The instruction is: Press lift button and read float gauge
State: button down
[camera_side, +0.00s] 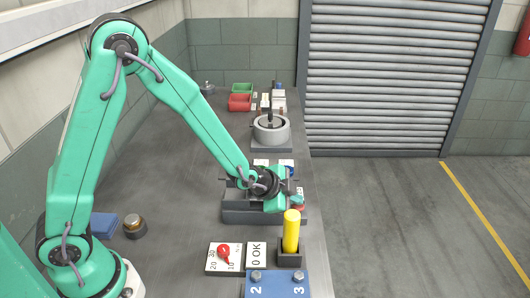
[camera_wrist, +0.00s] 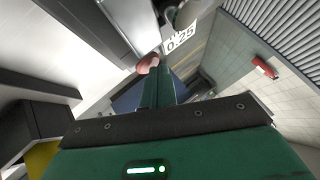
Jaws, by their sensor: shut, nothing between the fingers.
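My gripper (camera_side: 288,201) is shut and empty. In the side view it is low beside a grey block-shaped fixture (camera_side: 240,212), partly covering it. In the wrist view its green finger (camera_wrist: 158,90) points at a small pinkish-red rounded part (camera_wrist: 148,64), which overlaps the fingertip; I cannot tell whether they touch. A white label reading 0.25 (camera_wrist: 180,40) is just beyond. A white panel with a red pointer and the numbers 10, 20 and 30 (camera_side: 212,263) lies at the front. I cannot tell which part is the lift button or the float gauge.
A yellow cylinder (camera_side: 291,228) stands upright in a dark holder near the gripper. A plate reading 0 OK (camera_side: 256,262) and a blue block marked 2 and 3 (camera_side: 275,287) are in front. A grey ring-shaped fixture (camera_side: 282,138) and a red bin (camera_side: 240,102) stand behind.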

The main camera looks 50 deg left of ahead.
aim_at(294, 207)
jog(key=shift+r, duration=0.8)
jog(key=shift+r, duration=0.2)
jog(key=shift+r, duration=2.35)
jog(key=shift+r, duration=0.1)
jog(key=s+a+r+n+g+y, duration=0.1)
jog(key=s+a+r+n+g, duration=0.1)
jog(key=s+a+r+n, duration=0.75)
jog(key=s+r, duration=0.1)
jog(key=s, duration=0.6)
jog(key=s+a+r+n+g+y, duration=0.1)
jog(key=s+a+r, duration=0.1)
jog(key=s, duration=0.7)
jog(key=shift+r+n, duration=0.2)
jog(key=shift+n, duration=0.15)
